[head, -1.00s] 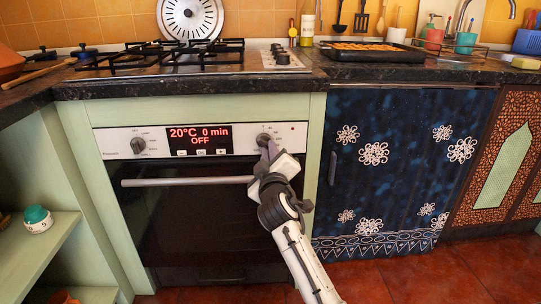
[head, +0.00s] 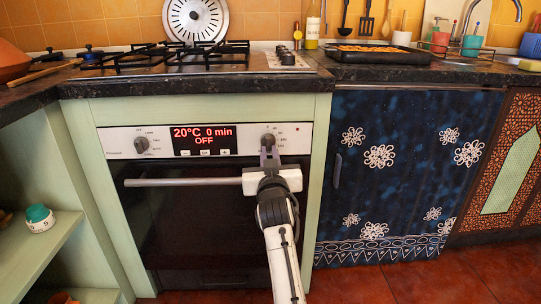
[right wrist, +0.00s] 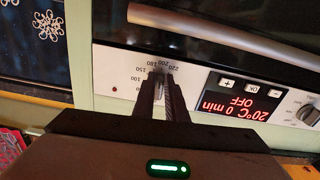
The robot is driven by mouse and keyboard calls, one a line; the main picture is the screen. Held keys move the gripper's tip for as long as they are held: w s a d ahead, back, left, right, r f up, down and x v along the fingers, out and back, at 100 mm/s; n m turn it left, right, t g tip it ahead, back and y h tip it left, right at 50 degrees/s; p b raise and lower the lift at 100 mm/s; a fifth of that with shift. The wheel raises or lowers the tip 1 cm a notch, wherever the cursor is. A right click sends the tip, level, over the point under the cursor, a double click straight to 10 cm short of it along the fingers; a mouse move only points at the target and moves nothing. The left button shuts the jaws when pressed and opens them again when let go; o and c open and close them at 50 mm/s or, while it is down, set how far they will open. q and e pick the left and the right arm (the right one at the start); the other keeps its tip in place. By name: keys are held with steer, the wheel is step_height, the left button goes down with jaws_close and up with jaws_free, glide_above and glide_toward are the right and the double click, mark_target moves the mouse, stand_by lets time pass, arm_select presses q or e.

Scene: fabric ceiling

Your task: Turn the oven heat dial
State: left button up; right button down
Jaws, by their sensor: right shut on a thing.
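The oven (head: 215,205) has a white control panel with a red display (head: 203,140) reading 20°C, 0 min, OFF. The heat dial (head: 268,140) is the right-hand knob on this panel. My right gripper (head: 269,152) is in front of it, its fingers shut on the dial. In the right wrist view, the panel appears upside down. The gripper's dark fingers (right wrist: 160,85) are on either side of the dial, hiding most of it, with temperature numbers such as 180, 200 and 220 around it. My left gripper is not in view.
Another knob (head: 141,145) sits at the left of the panel. The oven door handle (head: 185,182) runs across just below the panel, behind my right gripper. A gas hob (head: 165,58) and a dark tray (head: 365,53) are on the counter above. A blue cabinet (head: 400,150) stands at right.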

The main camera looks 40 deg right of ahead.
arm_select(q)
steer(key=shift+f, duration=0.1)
arm_select(e)
steer(key=shift+m, duration=0.4)
steer(key=c, duration=1.8)
jaws_free()
